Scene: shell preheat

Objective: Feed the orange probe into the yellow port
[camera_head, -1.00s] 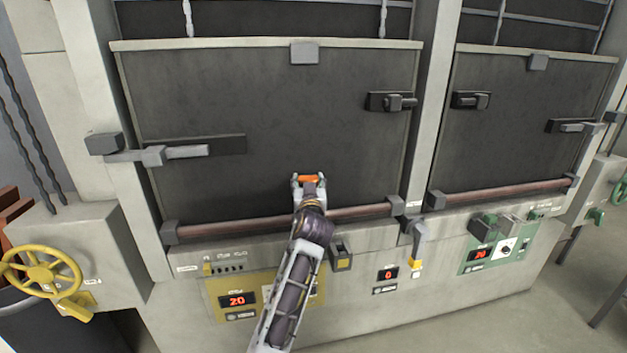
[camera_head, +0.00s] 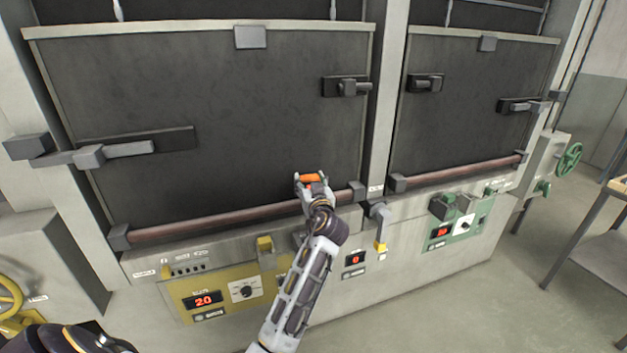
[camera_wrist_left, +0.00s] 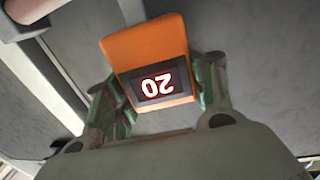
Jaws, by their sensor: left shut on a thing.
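The orange probe (camera_head: 310,178) is held in my left gripper (camera_head: 311,187), in front of the lower edge of the large dark door. In the left wrist view the probe (camera_wrist_left: 148,50) is an orange block with a red-lit display reading 20, between the green-edged fingers of the left gripper (camera_wrist_left: 155,95). A yellow-topped grey block (camera_head: 265,243) sits on the ledge above the yellow panel (camera_head: 180,297), below and left of the gripper, apart from it. I cannot tell whether it is the yellow port; my arm hides part of that area. My right gripper is not in view.
A reddish bar (camera_head: 230,218) runs along the door bottom, close below the gripper. A grey lever with a yellow tip (camera_head: 380,230) stands to the right. A green panel (camera_head: 460,230) with grey and green blocks is farther right. A yellow handwheel (camera_head: 10,300) is at lower left.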

